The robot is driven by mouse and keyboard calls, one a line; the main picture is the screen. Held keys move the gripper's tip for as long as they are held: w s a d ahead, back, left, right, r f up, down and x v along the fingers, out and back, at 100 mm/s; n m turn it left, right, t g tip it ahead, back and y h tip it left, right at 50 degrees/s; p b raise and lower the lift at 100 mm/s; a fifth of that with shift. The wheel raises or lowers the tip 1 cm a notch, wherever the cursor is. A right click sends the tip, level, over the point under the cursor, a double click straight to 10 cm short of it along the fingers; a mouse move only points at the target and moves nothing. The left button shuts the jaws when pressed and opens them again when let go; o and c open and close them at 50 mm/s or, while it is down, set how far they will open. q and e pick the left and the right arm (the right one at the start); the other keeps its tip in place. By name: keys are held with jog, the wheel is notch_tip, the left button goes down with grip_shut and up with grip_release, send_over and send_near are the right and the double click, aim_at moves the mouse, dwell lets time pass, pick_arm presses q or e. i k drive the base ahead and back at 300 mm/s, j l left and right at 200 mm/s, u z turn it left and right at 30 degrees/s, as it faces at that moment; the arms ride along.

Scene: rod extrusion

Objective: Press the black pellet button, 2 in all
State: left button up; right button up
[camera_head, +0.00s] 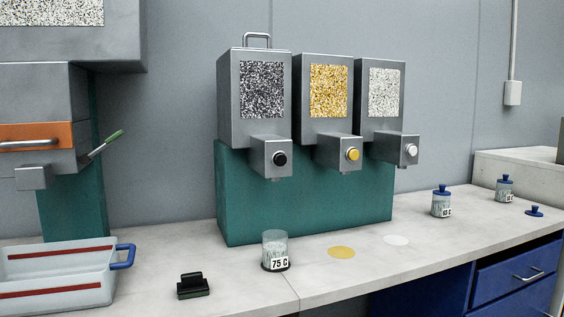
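The black pellet button (279,158) is a round black knob on the front of the spout box of the leftmost dispenser (226,100). That dispenser's window (262,89) shows dark speckled pellets. A clear jar (275,250) labelled "75 G" stands upright on the counter below this spout, without a lid. Its contents are hard to make out. Neither of my grippers shows in the head view, and nothing touches the button.
Dispensers with a yellow button (353,154) and a white button (411,150) stand to the right. Yellow (341,252) and white (396,240) discs mark the counter. A black block (193,286), a bin (60,272) and lidded jars (441,203) also stand there.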

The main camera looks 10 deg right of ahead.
aim_at(280, 160)
jog(key=j, duration=0.8)
jog(key=k+j, duration=0.15)
jog(key=j, duration=1.5)
jog(key=k+z, duration=0.05)
